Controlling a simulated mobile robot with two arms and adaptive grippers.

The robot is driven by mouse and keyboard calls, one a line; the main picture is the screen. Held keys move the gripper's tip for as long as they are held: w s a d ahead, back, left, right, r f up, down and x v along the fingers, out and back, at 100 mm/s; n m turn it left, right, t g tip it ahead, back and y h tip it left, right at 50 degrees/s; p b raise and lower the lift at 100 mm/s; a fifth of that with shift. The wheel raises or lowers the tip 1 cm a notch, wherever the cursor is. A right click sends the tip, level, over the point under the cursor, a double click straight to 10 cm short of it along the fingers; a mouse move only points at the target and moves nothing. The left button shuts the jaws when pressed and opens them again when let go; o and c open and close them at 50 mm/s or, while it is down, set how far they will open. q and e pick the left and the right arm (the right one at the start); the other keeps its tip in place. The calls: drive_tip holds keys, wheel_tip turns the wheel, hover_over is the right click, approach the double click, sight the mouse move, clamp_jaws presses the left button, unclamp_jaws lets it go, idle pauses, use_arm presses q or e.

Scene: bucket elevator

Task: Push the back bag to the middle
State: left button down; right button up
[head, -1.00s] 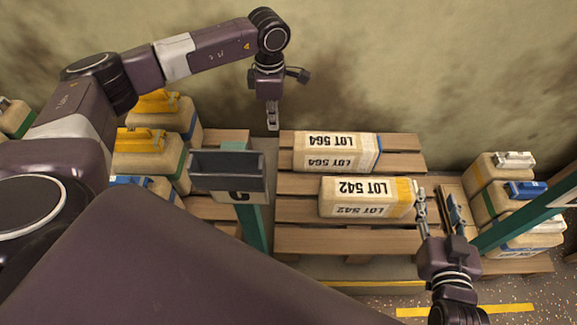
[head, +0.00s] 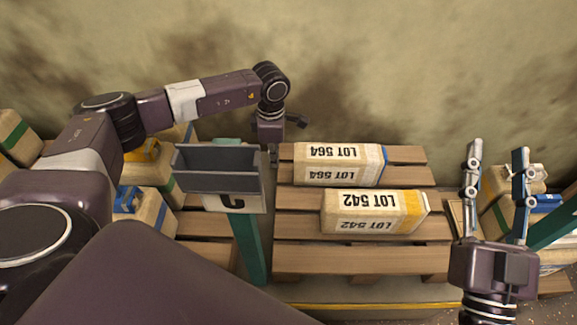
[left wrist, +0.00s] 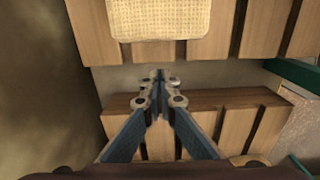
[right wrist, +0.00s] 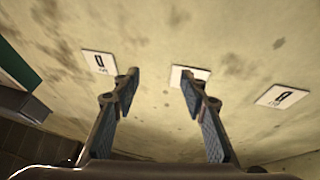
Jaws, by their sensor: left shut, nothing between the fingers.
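The back bag (head: 338,164), a tan block-shaped sack marked LOT 564, lies on the rear of the middle pallet (head: 350,264). The front bag (head: 372,211), marked LOT 542 with a yellow band, lies in front of it and slightly right. My left gripper (head: 273,158) is shut and empty, low just left of the back bag's left end, with a small gap. In the left wrist view the shut fingertips (left wrist: 160,78) point toward a tan bag (left wrist: 158,18) on slats. My right gripper (head: 497,155) is open and empty, raised right of the front bag.
A grey bucket (head: 218,168) on a teal post stands in front of my left gripper and partly hides it. Stacked bags with coloured bands stand on pallets at left (head: 145,205) and right (head: 495,185). The wall (head: 400,70) is close behind.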

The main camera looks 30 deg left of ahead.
use_arm(q)
drive_tip(key=shift+w+d+f+b, duration=0.25)
drive_tip(key=shift+w+d+f, duration=0.1)
drive_tip(key=shift+d, duration=0.25)
drive_tip(key=shift+w+d+f+b, duration=0.2)
drive_tip(key=shift+d+f+b, duration=0.15)
drive_tip(key=shift+d, duration=0.25)
drive_tip(key=shift+w+d+f+b, duration=0.2)
drive_tip(key=shift+w+d+f, duration=0.15)
drive_tip(key=shift+d, duration=0.25)
use_arm(e)
drive_tip(key=s+r+t+y, duration=0.1)
drive_tip(key=s+r+t, duration=0.3)
drive_tip(key=s+r, duration=0.2)
drive_tip(key=shift+d+r+t+y, duration=0.35)
drive_tip(key=shift+r+t+y, duration=0.05)
drive_tip(key=shift+r, duration=0.3)
